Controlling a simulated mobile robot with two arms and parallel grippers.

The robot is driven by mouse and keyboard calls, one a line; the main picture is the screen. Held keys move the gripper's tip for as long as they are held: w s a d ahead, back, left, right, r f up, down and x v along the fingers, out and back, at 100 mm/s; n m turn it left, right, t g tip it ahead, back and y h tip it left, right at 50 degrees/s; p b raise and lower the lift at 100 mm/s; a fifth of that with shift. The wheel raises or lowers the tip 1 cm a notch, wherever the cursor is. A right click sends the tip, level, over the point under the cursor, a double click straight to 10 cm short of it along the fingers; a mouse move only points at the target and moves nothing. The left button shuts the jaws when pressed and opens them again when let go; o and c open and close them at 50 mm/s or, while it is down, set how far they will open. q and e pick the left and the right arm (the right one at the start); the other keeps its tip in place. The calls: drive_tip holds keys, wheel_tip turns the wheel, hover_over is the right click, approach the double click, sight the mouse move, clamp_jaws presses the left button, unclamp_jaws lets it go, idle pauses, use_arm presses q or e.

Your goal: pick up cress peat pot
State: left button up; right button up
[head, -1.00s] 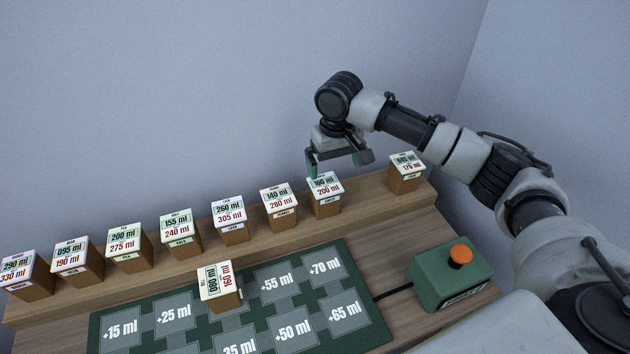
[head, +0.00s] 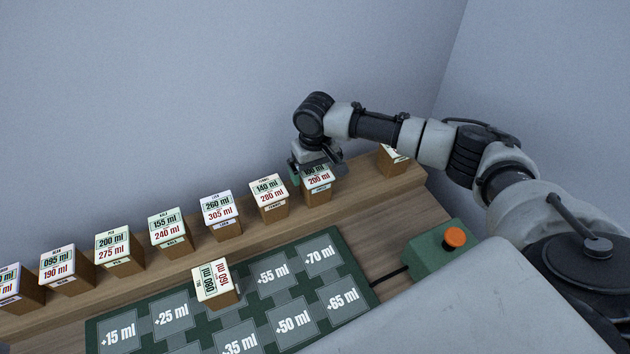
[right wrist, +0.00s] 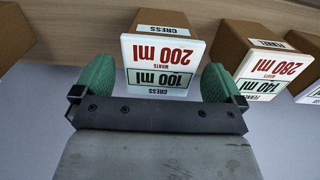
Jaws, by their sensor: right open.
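My left gripper is not in view.
The fennel pot (head: 270,197) stands close to the left, with several more pots further left. Another pot (head: 392,160) stands to the right, partly behind my arm. One pot (head: 214,284) sits on the green mat (head: 202,325). A green box with an orange button (head: 437,249) is at right.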

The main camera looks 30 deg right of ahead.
drive_tip(key=shift+f, duration=0.95)
drive_tip(key=shift+c, duration=0.2)
drive_tip(key=c, duration=1)
drive_tip(key=shift+c, duration=0.2)
drive_tip(key=shift+r, duration=0.15)
